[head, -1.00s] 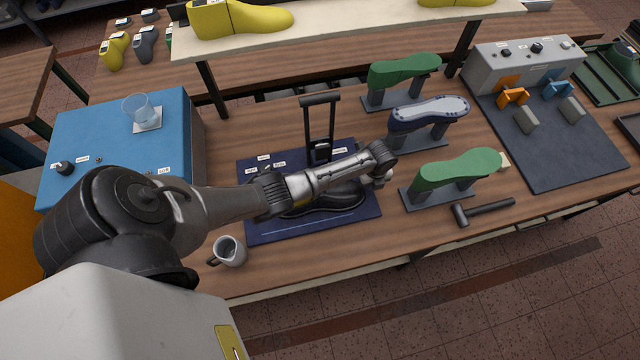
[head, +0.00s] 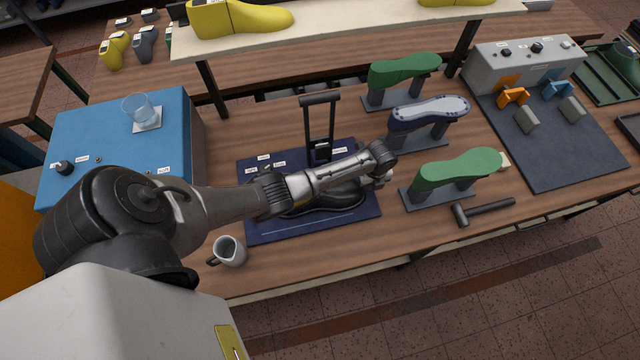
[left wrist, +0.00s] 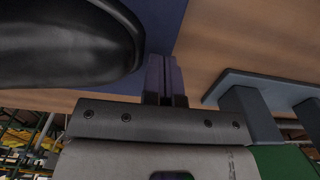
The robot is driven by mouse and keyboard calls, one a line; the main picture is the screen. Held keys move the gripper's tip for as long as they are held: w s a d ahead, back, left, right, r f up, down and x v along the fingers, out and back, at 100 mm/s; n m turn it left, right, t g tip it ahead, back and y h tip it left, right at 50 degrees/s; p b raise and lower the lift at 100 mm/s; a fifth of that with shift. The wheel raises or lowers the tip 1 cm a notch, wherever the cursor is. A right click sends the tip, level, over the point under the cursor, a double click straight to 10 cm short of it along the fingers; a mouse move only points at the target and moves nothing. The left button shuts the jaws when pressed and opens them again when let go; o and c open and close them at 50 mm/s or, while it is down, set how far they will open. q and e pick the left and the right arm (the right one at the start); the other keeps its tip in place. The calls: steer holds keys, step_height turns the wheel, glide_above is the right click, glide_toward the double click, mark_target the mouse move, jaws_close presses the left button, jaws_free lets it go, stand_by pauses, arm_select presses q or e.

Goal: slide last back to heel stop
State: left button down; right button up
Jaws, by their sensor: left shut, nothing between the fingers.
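A black shoe last (head: 335,198) lies on a dark blue plate (head: 290,229), partly hidden under my left arm. In the left wrist view a rounded end of the black last (left wrist: 65,45) shows large at the upper left. My left gripper (head: 382,180) is at the right edge of the blue plate, beyond the last's right end. Its fingers (left wrist: 164,75) are shut and empty, with a visible gap to the last. A black upright frame (head: 319,125) stands at the back of the plate. I cannot make out which part is the heel stop. My right gripper is not in view.
Green lasts on stands (head: 455,170) (head: 404,70) and a blue-grey one (head: 428,112) stand close to the right. A hammer (head: 485,210) lies in front of them.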

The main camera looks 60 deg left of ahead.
arm_select(q)
steer(key=shift+f, duration=0.3)
steer(key=shift+f+b, duration=0.65)
steer(key=shift+f, duration=0.05)
steer(key=shift+f, duration=0.1)
steer(key=shift+r+p, duration=0.35)
steer(key=shift+p, duration=0.1)
stand_by(0.4)
